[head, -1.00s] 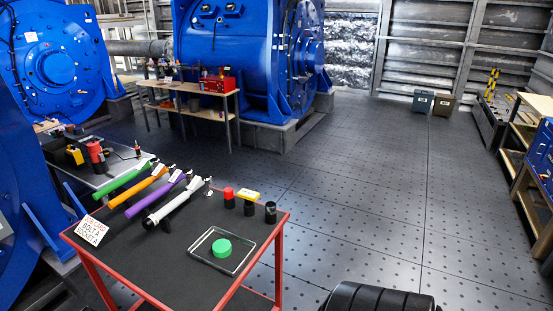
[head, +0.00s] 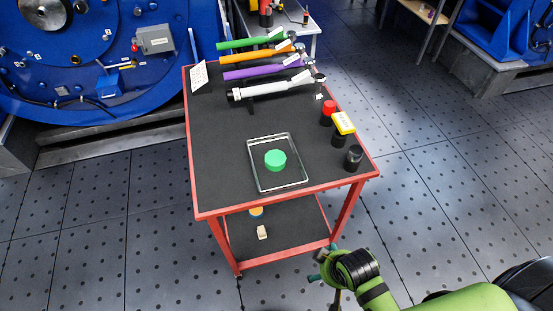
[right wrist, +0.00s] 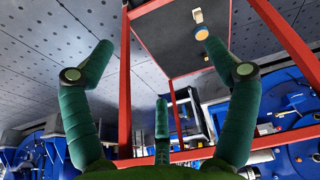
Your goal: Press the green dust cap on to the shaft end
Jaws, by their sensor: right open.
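The green dust cap (head: 275,160) lies in a shallow clear tray (head: 291,186) on the dark top of a red-framed cart. My right gripper (head: 334,272) is low, in front of the cart's right front corner, below the top and well away from the cap. In the right wrist view its green fingers (right wrist: 156,55) are spread and empty, facing the cart's red legs and lower shelf. A blue motor with a grey round hub (head: 44,12) stands at the upper left; I cannot tell if this is the shaft end. My left gripper is out of view.
Several torque wrenches (head: 268,73) lie across the back of the cart (head: 218,155). A small pale block (head: 262,232) is on the lower shelf. Floor around the cart is clear.

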